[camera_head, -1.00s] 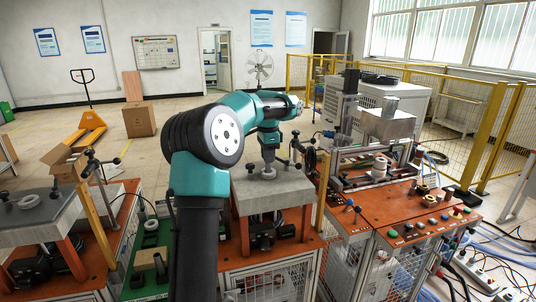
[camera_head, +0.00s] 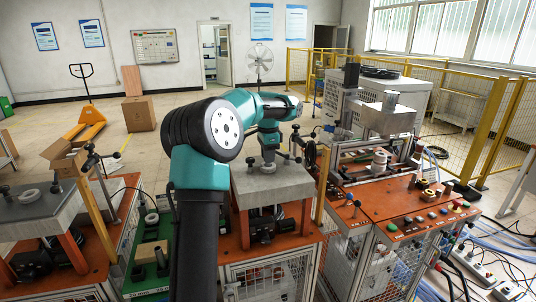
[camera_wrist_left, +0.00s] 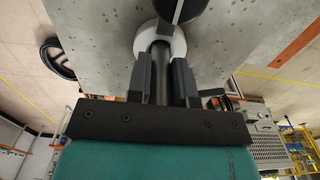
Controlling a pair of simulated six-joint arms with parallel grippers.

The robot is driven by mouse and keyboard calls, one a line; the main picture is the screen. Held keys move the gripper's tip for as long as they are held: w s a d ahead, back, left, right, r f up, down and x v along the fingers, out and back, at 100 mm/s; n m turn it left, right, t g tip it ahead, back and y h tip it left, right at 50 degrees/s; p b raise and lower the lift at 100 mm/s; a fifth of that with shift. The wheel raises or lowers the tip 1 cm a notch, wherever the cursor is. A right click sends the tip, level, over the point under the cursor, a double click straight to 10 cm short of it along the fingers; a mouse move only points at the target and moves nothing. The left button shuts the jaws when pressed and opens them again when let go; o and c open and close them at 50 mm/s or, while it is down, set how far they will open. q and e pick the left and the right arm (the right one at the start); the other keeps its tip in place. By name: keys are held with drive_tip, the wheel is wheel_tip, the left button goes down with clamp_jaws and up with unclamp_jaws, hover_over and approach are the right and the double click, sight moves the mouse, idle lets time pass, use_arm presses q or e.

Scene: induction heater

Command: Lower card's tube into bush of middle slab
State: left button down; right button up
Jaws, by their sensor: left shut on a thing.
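The middle slab (camera_head: 290,186) is a grey concrete block on orange legs. My left gripper (camera_head: 268,164) points down just above its top. In the left wrist view my left gripper (camera_wrist_left: 163,80) is shut on a dark upright tube (camera_wrist_left: 160,68) between its fingers. A pale ring, the bush (camera_wrist_left: 172,42), shows at the tube's far end, on the slab (camera_wrist_left: 105,55). A black round part with a light line (camera_wrist_left: 182,10) covers part of the ring. I cannot tell whether the tube is inside the bush. No card can be made out clearly. My right gripper is not in view.
Another slab (camera_head: 40,208) with a pale ring stands at the left. A workbench with buttons (camera_head: 425,222) and machinery is at the right. Thin posts with black knobs stand beside the slabs. A yellow fence (camera_head: 500,125) is at the right.

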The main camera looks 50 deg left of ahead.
use_arm(q)
drive_tip(key=shift+f, duration=0.7)
drive_tip(key=c, duration=0.9)
unclamp_jaws()
drive_tip(key=shift+c, duration=0.2)
drive_tip(key=shift+r, duration=0.15)
wheel_tip(320, 180, up, 17)
idle(0.7)
